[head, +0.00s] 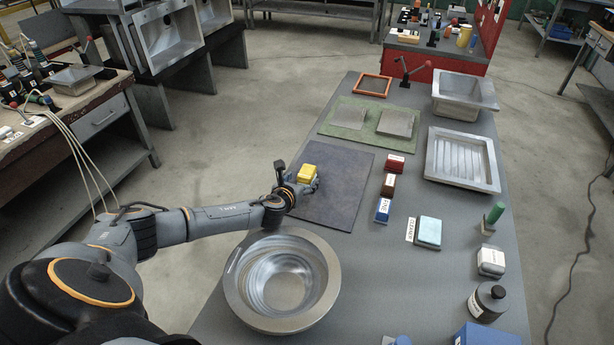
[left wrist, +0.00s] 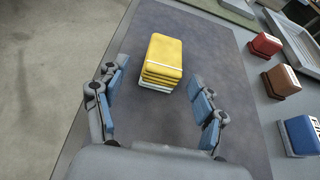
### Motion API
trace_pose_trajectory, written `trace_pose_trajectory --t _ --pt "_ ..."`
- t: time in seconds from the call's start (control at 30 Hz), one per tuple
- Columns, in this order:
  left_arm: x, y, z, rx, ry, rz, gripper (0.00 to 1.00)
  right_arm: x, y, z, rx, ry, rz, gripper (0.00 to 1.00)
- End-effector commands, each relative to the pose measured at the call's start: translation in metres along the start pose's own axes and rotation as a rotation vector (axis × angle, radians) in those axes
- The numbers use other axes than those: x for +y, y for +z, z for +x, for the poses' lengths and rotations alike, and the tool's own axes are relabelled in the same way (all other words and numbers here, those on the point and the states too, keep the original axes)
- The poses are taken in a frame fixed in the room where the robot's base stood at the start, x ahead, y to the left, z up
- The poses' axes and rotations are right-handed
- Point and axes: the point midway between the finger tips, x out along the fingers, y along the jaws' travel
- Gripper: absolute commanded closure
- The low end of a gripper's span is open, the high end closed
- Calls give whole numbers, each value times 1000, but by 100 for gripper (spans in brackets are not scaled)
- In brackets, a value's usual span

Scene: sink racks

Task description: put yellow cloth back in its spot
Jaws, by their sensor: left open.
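The yellow cloth (head: 307,174) is a folded, block-like stack on the dark mat (head: 345,185), near the mat's left side. In the left wrist view the yellow cloth (left wrist: 165,58) shows layered folds and a pale layer at the bottom. My left gripper (head: 298,184) is low over the mat at the cloth's near side. In the left wrist view its blue-padded fingers (left wrist: 160,80) are spread wide. The cloth sits between and just beyond their tips, with gaps at both sides. My right gripper is not in view.
A steel basin (head: 327,285) stands in front of the mat. Red (head: 394,164), brown (head: 388,186) and blue (head: 382,210) blocks line its right side, with a teal sponge (head: 428,231) beyond. A green mat (head: 345,119) lies behind. Steel trays (head: 462,187) stand far right.

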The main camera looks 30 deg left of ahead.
Motion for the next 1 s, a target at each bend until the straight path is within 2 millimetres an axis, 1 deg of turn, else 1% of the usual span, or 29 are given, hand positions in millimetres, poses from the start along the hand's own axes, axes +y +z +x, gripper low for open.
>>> trace_pose_trajectory --t 0.03,0.13,0.27,0.3,0.4,0.53,0.73,0.77,0.8,0.97,1.0 --pt "-1 1 3 -1 0 -1 30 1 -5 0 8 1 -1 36" --pt "-2 3 14 0 1 -2 30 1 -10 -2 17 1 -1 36" --pt "-4 5 32 -1 0 -1 30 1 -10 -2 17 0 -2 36" --pt "-3 2 37 0 1 -1 30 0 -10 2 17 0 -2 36" --pt "-3 3 46 0 0 -1 30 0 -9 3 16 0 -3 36" --pt "-2 3 50 1 0 0 30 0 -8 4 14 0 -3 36" --pt "-2 3 50 1 0 0 30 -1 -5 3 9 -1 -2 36" --pt "-2 3 50 1 0 0 34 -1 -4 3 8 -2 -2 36" --pt "-2 3 50 1 0 0 42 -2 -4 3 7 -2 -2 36" --pt "-2 3 50 1 0 -1 75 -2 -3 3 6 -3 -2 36" --pt "-2 3 50 1 0 -1 83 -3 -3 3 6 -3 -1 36"
